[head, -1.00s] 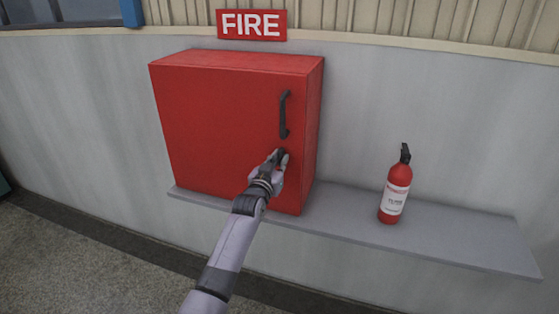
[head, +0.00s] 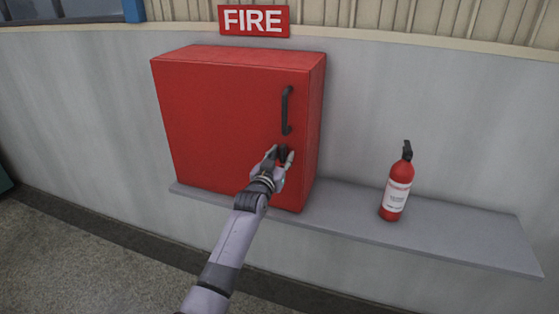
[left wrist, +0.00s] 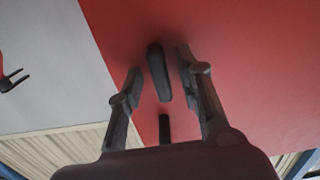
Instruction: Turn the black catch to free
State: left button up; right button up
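The red cabinet (head: 225,120) is closed, with a dark bar handle (head: 286,110) upright near the right edge of its door. The black catch (left wrist: 158,72) is below the handle, a short dark bar. In the left wrist view it lies lengthwise, slightly tilted and roughly in line with the handle (left wrist: 164,128). My left gripper (head: 281,153) is at the catch, partly hiding it in the head view. In the left wrist view its two fingers (left wrist: 160,75) are open, one on each side of the catch, with visible gaps. My right gripper is not in view.
The cabinet stands on a grey shelf (head: 450,235) against a pale wall. A red fire extinguisher (head: 397,185) stands on the shelf to the right, clear of my arm. A FIRE sign (head: 254,21) is above the cabinet.

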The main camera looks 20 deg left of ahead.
pick_arm(q)
jog(key=s, duration=1.2)
jog(key=shift+a, duration=0.2)
jog(key=s+d+f+g, duration=0.1)
jog(key=s+f+g, duration=0.1)
jog(key=f, duration=0.8)
jog(key=s+f+g, duration=0.1)
jog(key=f+g, duration=0.1)
jog(key=f, duration=0.8)
jog(key=s+d+f+m+g, duration=0.1)
jog(key=s+f+g, duration=0.1)
jog(key=s+f, duration=0.7)
jog(key=s+f+g, duration=0.3)
jog(key=s+f, duration=0.2)
jog(key=f, duration=0.8)
jog(key=s+f+g, duration=0.2)
jog(key=s+f, duration=0.5)
jog(key=s, duration=0.3)
jog(key=s+f+g, duration=0.2)
jog(key=s+f, duration=0.6)
jog(key=s, duration=0.2)
jog(key=s+a+f+g, duration=0.1)
jog(key=s+f+g, duration=0.1)
jog(key=s, duration=0.8)
jog(key=s+a+f+m+g, duration=0.1)
jog(key=s+f+g, duration=0.1)
jog(key=s, duration=0.9)
jog(key=shift+s+a+f+y, duration=0.25)
jog(key=shift+s+f+y, duration=0.05)
jog(key=shift+f, duration=0.55)
